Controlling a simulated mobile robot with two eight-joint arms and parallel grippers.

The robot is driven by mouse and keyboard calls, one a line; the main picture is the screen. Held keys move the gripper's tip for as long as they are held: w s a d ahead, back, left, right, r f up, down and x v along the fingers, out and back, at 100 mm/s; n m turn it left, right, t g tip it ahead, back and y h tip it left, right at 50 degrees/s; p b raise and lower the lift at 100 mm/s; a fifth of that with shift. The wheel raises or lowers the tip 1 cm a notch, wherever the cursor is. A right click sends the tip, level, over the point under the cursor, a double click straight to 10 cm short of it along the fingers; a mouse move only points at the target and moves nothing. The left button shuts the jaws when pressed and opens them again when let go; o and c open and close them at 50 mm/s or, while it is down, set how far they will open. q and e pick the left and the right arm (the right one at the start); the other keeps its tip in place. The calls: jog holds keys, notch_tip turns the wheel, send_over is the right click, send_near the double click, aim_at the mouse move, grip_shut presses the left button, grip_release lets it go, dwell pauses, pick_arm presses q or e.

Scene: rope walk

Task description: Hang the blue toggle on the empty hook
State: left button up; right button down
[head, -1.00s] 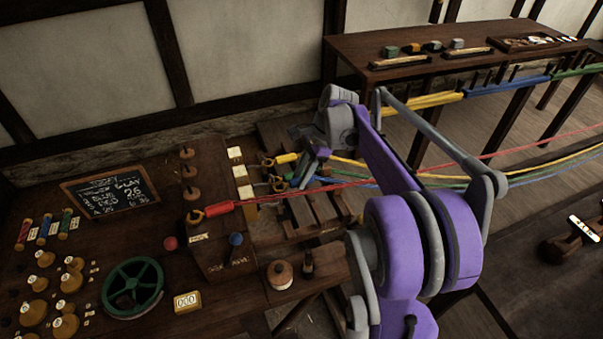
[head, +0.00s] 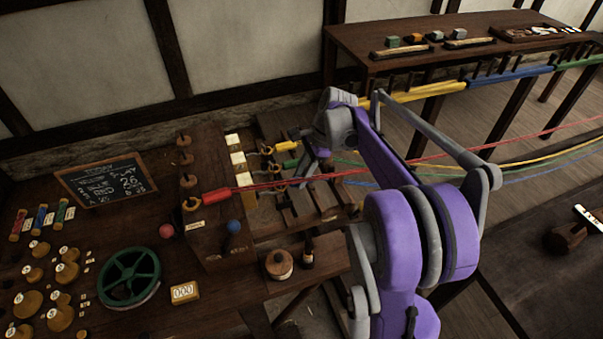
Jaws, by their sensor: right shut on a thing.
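My right gripper (head: 308,167) reaches down beside the hook rack and is shut. The blue toggle cannot be made out, hidden at the jaws; a blue strand (head: 522,178) runs from the right towards them. The yellow toggle (head: 287,147) is at the back hook (head: 268,151). The green toggle (head: 291,163) is by the hook in front of it. A third hook (head: 279,185) nearer me shows no toggle on it and lies just left of and below the gripper. My left gripper is not in view.
Red strands (head: 330,176) cross close beneath the gripper. The wooden box (head: 215,238) with red and blue knobs, a green wheel (head: 130,277) and a chalkboard (head: 106,180) stand left. A long table (head: 400,42) stands behind.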

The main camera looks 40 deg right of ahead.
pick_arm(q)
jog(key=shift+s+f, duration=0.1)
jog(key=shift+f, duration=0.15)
pick_arm(e)
jog(key=shift+f, duration=0.2)
dwell(0.3)
jog(key=c, duration=0.5)
grip_release()
jog(key=shift+c, duration=0.2)
jog(key=shift+r+p, duration=1.85)
jog(key=shift+r, duration=2.2)
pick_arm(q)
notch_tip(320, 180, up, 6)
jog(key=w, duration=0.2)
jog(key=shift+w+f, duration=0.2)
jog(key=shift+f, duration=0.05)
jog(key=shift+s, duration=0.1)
